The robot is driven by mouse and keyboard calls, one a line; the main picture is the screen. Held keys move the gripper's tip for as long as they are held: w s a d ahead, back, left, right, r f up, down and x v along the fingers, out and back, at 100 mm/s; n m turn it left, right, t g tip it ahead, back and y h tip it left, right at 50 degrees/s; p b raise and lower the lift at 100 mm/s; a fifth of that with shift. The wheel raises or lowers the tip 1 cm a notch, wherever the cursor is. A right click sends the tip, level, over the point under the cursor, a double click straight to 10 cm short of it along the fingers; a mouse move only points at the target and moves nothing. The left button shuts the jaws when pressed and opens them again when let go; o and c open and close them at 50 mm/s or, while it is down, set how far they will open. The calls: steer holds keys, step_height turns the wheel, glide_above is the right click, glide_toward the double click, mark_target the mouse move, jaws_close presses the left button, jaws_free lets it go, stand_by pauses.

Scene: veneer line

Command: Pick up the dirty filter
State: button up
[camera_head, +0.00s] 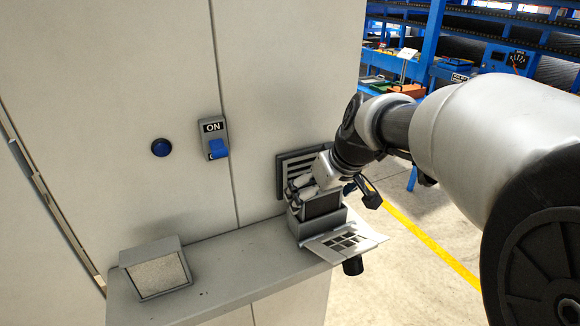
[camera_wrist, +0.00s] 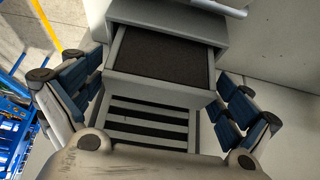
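The dirty filter, a grey-framed block with a dark brown face, shows in the wrist view (camera_wrist: 160,58) and in the head view (camera_head: 322,206). It sits in or against a grey housing (camera_head: 304,230) at the right end of the shelf. My gripper (camera_head: 308,190) is right over it, in front of the wall. In the wrist view my gripper (camera_wrist: 158,80) is open, with one blue-padded finger on each side of the frame. I see a gap at the right finger; whether the left finger touches is unclear. The filter's lower part is hidden.
A slatted vent (camera_head: 291,172) is on the cabinet wall behind my gripper. A hinged-looking grid cover (camera_head: 348,243) hangs out at the shelf's right end. A second block with a pale speckled face (camera_head: 158,275) stands on the shelf (camera_head: 232,268) at left. An ON switch (camera_head: 213,138) and blue button (camera_head: 161,147) are above.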

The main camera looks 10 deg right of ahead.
steer(key=c, duration=0.8)
steer(key=shift+o, duration=0.2)
steer(key=shift+r, duration=0.1)
